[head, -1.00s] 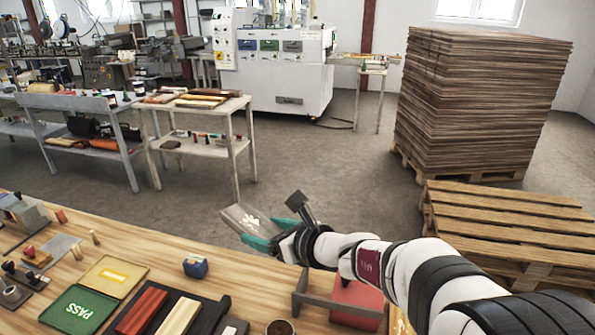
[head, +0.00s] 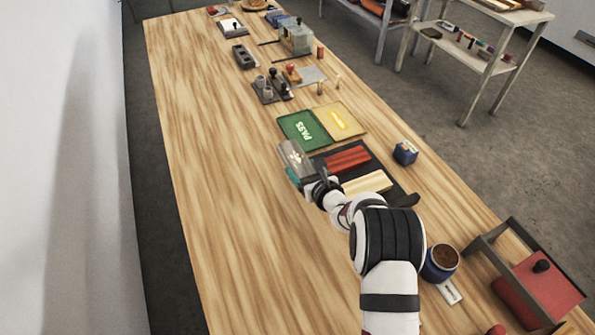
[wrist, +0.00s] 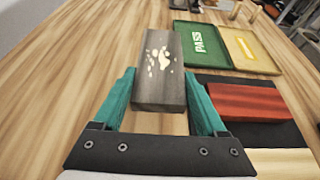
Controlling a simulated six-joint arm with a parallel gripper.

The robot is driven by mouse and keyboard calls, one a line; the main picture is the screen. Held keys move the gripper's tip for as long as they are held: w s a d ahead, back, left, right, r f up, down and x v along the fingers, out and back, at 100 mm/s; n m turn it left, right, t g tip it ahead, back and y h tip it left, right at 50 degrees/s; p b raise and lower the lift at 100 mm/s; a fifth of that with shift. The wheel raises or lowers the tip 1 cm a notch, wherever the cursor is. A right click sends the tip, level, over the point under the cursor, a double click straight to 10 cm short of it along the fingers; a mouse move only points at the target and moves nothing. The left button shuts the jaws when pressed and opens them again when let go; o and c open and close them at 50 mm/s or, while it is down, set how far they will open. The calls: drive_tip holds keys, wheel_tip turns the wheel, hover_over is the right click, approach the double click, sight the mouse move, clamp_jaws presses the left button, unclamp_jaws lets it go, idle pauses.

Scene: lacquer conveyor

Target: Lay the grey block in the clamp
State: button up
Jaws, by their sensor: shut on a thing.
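The grey block (wrist: 160,60), dark with a pale inlaid pattern on top, sits between the teal fingers of my gripper (wrist: 160,90) in the wrist view. In the head view the block (head: 293,157) and my gripper (head: 302,172) are over the table, just left of the dark tray. My gripper is shut on the block, which points away from the wrist. A dark slotted fixture (head: 243,56) stands farther back on the table; it may be the clamp, but it is too small to be sure.
The dark tray (wrist: 291,138) holds a red and a pale block. A green PASS tray (head: 297,131) and a yellow tray (head: 342,119) lie beyond it. Stamps (head: 270,88) and a grey machine (head: 296,38) stand farther back. The table's left side is clear wood.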

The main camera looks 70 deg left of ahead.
drive_tip(key=f, duration=0.2)
drive_tip(key=s+a+f, duration=0.1)
drive_tip(key=f, duration=0.1)
drive_tip(key=shift+w+f, duration=0.1)
drive_tip(key=shift+f, duration=0.3)
drive_tip(key=shift+f, duration=0.15)
drive_tip(key=o, duration=1.6)
drive_tip(key=shift+c, duration=0.2)
